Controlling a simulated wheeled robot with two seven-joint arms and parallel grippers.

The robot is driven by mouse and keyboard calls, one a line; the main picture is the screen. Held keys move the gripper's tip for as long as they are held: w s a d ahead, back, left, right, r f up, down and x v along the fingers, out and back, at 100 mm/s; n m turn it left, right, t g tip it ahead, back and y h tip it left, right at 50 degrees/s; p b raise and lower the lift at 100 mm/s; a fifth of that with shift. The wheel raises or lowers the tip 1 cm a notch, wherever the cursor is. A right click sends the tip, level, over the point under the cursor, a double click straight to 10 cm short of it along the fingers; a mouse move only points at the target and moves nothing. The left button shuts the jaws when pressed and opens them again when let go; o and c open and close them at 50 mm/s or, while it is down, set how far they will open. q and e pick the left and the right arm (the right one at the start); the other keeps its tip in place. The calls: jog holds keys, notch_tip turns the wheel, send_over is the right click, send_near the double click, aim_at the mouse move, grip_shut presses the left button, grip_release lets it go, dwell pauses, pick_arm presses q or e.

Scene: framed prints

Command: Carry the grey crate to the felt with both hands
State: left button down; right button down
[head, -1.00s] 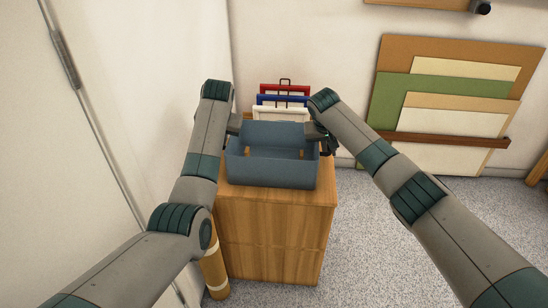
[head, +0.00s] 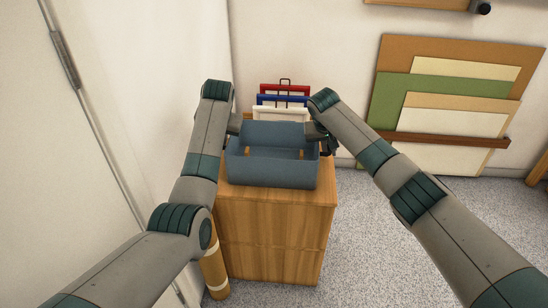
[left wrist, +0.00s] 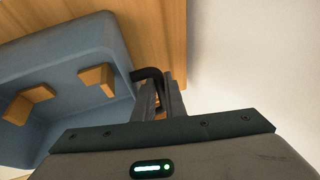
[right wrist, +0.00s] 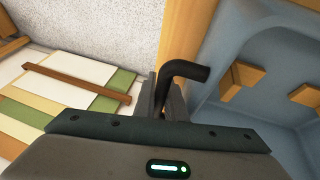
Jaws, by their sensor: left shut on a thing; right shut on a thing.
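The blue-grey crate (head: 272,173) is upright at the top of the wooden cabinet (head: 275,235), between my two arms. Small wooden blocks lie inside it; two show in the left wrist view (left wrist: 97,78). My left gripper (left wrist: 160,92) is shut on the crate's black handle (left wrist: 148,74) on the left side. My right gripper (right wrist: 168,98) is shut on the black handle (right wrist: 186,70) on the right side. In the head view both gripper tips are mostly hidden by the arms. I cannot tell whether the crate's base touches the cabinet top. I see no felt clearly.
Red, blue and white framed prints (head: 283,100) stand in a rack behind the crate. Several boards (head: 440,90) lean on the back wall at right. A cardboard tube (head: 214,268) stands at the cabinet's left. The speckled floor (head: 365,240) at right is clear.

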pick_arm(q)
jog(key=shift+r, duration=0.25)
pick_arm(e)
jog(key=shift+r, duration=0.25)
